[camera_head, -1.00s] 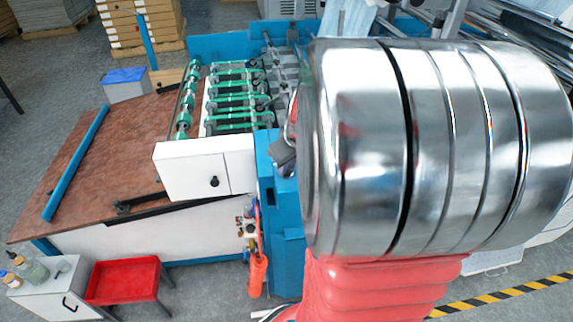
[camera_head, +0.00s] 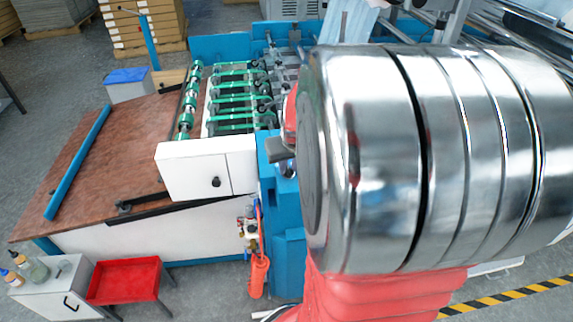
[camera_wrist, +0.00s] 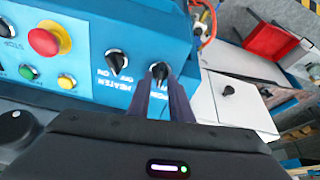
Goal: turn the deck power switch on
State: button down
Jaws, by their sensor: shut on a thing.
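In the wrist view, a blue control panel (camera_wrist: 215,57) carries black rotary knobs. One small black knob (camera_wrist: 160,70) sits between the fingertips of my gripper (camera_wrist: 160,82), which is shut on it. Lettering beside this knob is partly hidden by the fingers, so I cannot read its label or be sure of its setting. Another black knob (camera_wrist: 117,62), marked HEATER with ON and OFF, is just left of it and free. In the head view my arm hides most of the panel, and the knobs do not show there.
A red emergency button (camera_wrist: 47,40) on yellow, a green button (camera_wrist: 27,72) and a yellow button (camera_wrist: 66,81) lie left on the panel. A white box (camera_wrist: 240,103) with its own black knob (camera_wrist: 228,91) stands right. A red tray (camera_head: 124,280) is at lower left.

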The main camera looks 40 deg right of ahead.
jog(key=m, duration=0.4)
jog(key=shift+a+f+g+h, duration=0.1)
jog(key=shift+a+g+h, duration=0.05)
jog(key=shift+g+h, duration=0.15)
jog(key=shift+m+g, duration=0.3)
jog(key=shift+m, duration=1.5)
jog(key=c, duration=1.9)
grip_release()
jog(key=shift+w, duration=0.1)
jog(key=shift+o, duration=0.2)
